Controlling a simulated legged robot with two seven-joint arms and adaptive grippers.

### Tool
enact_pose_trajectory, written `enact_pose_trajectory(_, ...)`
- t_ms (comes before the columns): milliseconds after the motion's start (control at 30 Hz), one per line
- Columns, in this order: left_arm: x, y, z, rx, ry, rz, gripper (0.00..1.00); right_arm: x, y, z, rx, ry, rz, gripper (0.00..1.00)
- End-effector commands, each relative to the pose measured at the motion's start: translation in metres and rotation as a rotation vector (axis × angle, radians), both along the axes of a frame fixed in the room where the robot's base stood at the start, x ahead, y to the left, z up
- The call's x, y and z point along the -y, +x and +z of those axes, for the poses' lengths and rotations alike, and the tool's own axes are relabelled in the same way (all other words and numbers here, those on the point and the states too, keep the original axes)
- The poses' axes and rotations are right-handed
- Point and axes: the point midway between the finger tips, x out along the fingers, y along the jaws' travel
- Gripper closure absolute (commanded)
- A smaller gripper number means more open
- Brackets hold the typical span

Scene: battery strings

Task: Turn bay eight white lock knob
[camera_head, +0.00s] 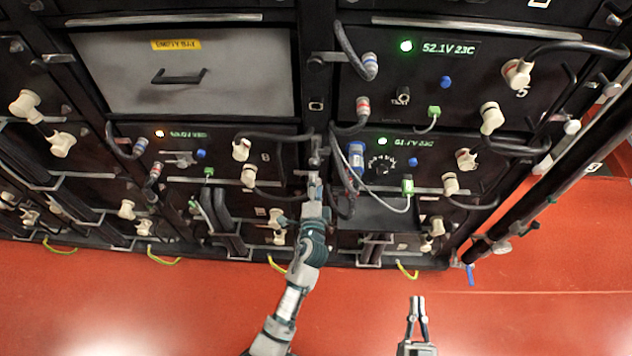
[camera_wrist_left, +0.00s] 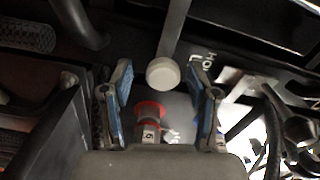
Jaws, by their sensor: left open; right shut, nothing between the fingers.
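Bay eight's dark panel (camera_head: 225,145), marked 8, has an amber light and sits below a bay with a grey cover. My left gripper (camera_head: 314,180) reaches up to the post at the right edge of this panel. In the left wrist view, a round white knob (camera_wrist_left: 162,75) on a grey bar lies ahead, between the open fingers of my left gripper (camera_wrist_left: 163,85). The fingers appear apart from it on both sides. In the head view my gripper and cables obscure that spot, so I cannot pick out the knob there. My right gripper (camera_head: 417,302) is shut and empty, low over the red floor.
Cables hang close to my left gripper, with a blue connector (camera_head: 357,158) just to its right. A dark shelf (camera_head: 380,213) juts out on the right. A red-ringed connector (camera_wrist_left: 150,112) shows below the knob in the wrist view. The red floor (camera_head: 540,300) in front is clear.

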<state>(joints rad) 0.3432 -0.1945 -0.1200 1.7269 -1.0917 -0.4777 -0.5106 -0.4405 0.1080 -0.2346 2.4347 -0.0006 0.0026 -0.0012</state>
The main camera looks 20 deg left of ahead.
Motion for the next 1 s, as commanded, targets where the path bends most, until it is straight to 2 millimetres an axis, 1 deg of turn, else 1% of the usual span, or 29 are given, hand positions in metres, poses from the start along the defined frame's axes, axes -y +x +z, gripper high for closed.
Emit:
enact_pose_trajectory(300,0.019,-0.067,-0.003,-0.004,-0.004,0.0,0.4,0.0,0.001,0.0,-0.001,0.0,0.0,1.0)
enact_pose_trajectory(400,0.024,-0.084,-0.003,-0.006,-0.003,0.001,0.4,0.0,0.001,-0.001,-0.001,0.0,0.0,1.0)
enact_pose_trajectory(500,0.027,-0.095,-0.003,-0.005,-0.002,0.002,0.4,0.0,0.001,-0.001,-0.002,0.0,0.0,1.0)
enact_pose_trajectory(667,0.029,-0.102,-0.002,-0.004,-0.001,0.002,0.4,0.0,0.001,-0.001,-0.002,0.0,0.0,1.0)
enact_pose_trajectory(1000,0.029,-0.102,-0.002,-0.003,-0.001,0.001,0.4,0.0,0.002,-0.002,-0.004,0.0,0.0,1.0)
